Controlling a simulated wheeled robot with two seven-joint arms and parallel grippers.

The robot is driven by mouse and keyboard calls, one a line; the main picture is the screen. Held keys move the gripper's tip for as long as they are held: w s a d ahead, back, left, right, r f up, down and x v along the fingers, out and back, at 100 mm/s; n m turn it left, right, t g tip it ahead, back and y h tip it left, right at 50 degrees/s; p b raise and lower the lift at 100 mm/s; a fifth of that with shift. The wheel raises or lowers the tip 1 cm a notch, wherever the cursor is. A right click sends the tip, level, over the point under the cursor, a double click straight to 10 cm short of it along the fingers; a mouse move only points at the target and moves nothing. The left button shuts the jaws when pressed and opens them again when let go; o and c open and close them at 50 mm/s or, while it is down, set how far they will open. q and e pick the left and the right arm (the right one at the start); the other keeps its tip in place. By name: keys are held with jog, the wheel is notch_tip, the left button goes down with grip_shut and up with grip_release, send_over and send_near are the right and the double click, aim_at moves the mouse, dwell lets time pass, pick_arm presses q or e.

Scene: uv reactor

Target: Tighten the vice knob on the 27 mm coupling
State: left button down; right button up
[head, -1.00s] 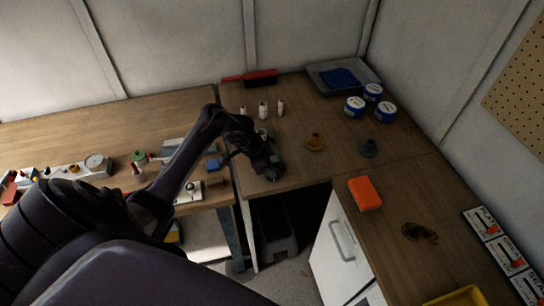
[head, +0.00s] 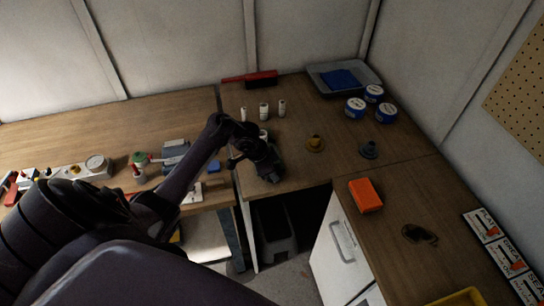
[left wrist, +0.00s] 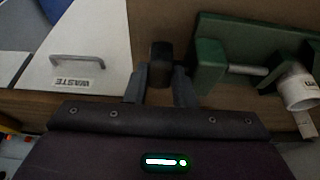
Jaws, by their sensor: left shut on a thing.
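In the left wrist view a green vice (left wrist: 245,45) stands on the bench, with a metal screw rod beside its block. Its dark knob (left wrist: 160,52) lies between the fingers of my left gripper (left wrist: 160,75), which is shut on it. A white coupling (left wrist: 299,91) with a dark marking, partly cut off, shows at the right by the vice; I cannot read its size. In the head view my left gripper (head: 264,168) is low over the front of the bench, and my arm hides most of the vice. My right gripper is not in view.
Behind the vice stand three small pale cylinders (head: 264,109). A white cabinet (head: 340,245) stands under the bench edge.

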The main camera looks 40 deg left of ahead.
pick_arm(q)
jog(key=g+y, duration=0.1)
jog(key=w+g+y, duration=0.1)
jog(key=g, duration=0.1)
jog(key=shift+d+r, duration=0.1)
jog(key=shift+d, duration=0.25)
jog(key=shift+w+d+g+y, duration=0.1)
jog(key=shift+d+g+y, duration=0.05)
jog(key=shift+g+y, duration=0.4)
jog(key=shift+w+d+g+y, duration=0.1)
jog(key=shift+g+y, duration=0.35)
jog(key=shift+y, duration=0.1)
jog(key=shift+w+d+f+g+y+b, duration=0.2)
jog(key=shift+f+g+y+b, duration=0.2)
jog(key=shift+g+y+b, duration=0.9)
jog(key=shift+g+b, duration=0.2)
jog(key=shift+b, duration=0.8)
jog(key=c, duration=1.5)
grip_release()
